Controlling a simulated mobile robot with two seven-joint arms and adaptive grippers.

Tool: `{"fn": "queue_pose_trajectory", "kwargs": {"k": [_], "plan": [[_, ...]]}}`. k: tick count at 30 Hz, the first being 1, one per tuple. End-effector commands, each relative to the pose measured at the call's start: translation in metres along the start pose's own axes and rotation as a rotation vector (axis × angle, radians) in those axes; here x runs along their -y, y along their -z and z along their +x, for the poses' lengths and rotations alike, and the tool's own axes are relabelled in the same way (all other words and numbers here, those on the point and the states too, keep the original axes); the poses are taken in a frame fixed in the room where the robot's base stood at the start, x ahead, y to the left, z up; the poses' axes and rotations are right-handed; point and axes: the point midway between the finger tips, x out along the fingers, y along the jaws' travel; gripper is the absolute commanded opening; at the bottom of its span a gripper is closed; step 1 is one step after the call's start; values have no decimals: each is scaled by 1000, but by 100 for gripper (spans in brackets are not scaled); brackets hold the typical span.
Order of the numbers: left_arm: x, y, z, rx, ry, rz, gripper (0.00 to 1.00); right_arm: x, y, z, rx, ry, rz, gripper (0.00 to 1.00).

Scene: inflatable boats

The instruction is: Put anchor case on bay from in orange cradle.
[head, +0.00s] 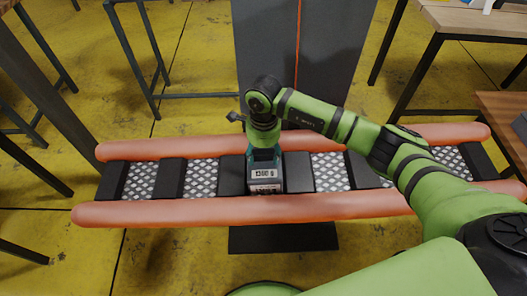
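The orange cradle (330,208) is a long pair of inflated orange tubes with black dividers and checkered bays between them. A dark teal case with a white label (265,176), which looks like the anchor case, is at the cradle's middle between two black dividers. Whether it rests on the bay or hangs just above it is unclear. My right gripper (264,150) points down right over the case's top. Its fingers are mostly hidden by my wrist, so I cannot see whether they grip. My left gripper is not in view.
Checkered bays at the left (201,178) and right of centre (330,171) are empty. A dark grey panel (345,60) with an orange line stands behind the cradle. Tables are at the upper right (475,20) and the right edge (505,115). Yellow floor lies around.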

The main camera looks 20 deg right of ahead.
Motion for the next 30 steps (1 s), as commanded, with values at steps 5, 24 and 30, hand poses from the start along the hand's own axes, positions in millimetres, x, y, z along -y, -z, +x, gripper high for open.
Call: {"fn": "queue_pose_trajectory", "kwargs": {"k": [5,24,30], "plan": [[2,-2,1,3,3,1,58,-2,2,4,-7,-7,1,62],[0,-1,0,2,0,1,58,0,0,-103,-1,2,0,62],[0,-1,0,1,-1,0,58,0,0,-119,-1,0,1,62]]}}
